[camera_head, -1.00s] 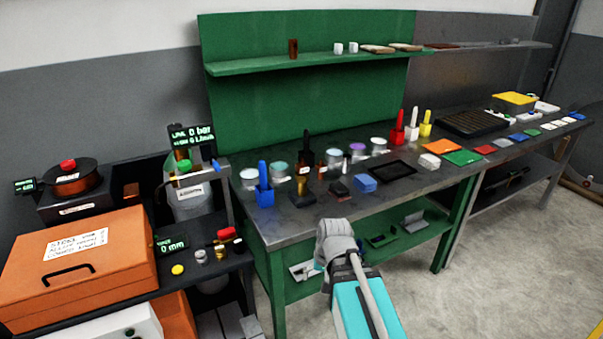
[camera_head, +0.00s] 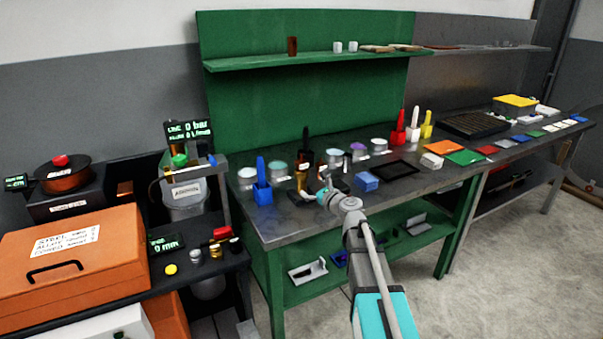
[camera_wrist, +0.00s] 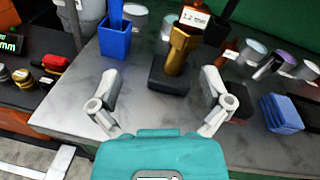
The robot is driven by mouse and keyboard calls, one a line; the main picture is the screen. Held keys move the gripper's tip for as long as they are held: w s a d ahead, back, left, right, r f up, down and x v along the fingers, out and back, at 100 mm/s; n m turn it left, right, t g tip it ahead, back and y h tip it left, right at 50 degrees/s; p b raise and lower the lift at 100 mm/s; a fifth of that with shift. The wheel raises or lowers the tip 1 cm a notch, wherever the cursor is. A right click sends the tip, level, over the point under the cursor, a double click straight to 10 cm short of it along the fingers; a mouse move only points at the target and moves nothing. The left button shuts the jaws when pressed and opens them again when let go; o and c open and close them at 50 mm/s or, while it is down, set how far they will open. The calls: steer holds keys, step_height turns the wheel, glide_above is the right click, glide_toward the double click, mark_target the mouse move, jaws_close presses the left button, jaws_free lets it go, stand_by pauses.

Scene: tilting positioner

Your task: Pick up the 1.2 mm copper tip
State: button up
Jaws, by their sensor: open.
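The copper tip (camera_wrist: 178,50) stands upright on a small black base (camera_wrist: 170,80) near the front of the green bench. A white label reading about "1.2 mm" (camera_wrist: 195,17) shows behind its top. In the head view the copper tip (camera_head: 302,182) is small and just left of my gripper (camera_head: 324,185). In the wrist view my gripper (camera_wrist: 158,75) is open and empty, with its two fingers spread wide. The tip lies beyond the fingertips, between their lines and a little right of the middle. Nothing touches the fingers.
A blue holder (camera_wrist: 115,40) with a blue-handled tool stands left of the tip. Blue pads (camera_wrist: 282,113) lie to the right, and several cans (camera_head: 357,151) stand behind. The bench front left is bare.

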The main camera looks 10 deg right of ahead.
mark_target(304, 166)
steer(key=d+m, duration=0.1)
steer(key=w+d+m+t+h, duration=0.1)
steer(key=m, duration=0.1)
steer(key=w+d+m, duration=0.1)
steer(key=shift+r+m+t, duration=0.3)
steer(key=shift+r, duration=0.05)
steer(key=shift+x, duration=4.3)
steer(key=shift+w, duration=0.15)
steer(key=shift+x, duration=2.5)
steer(key=shift+d, duration=0.1)
jaws_close()
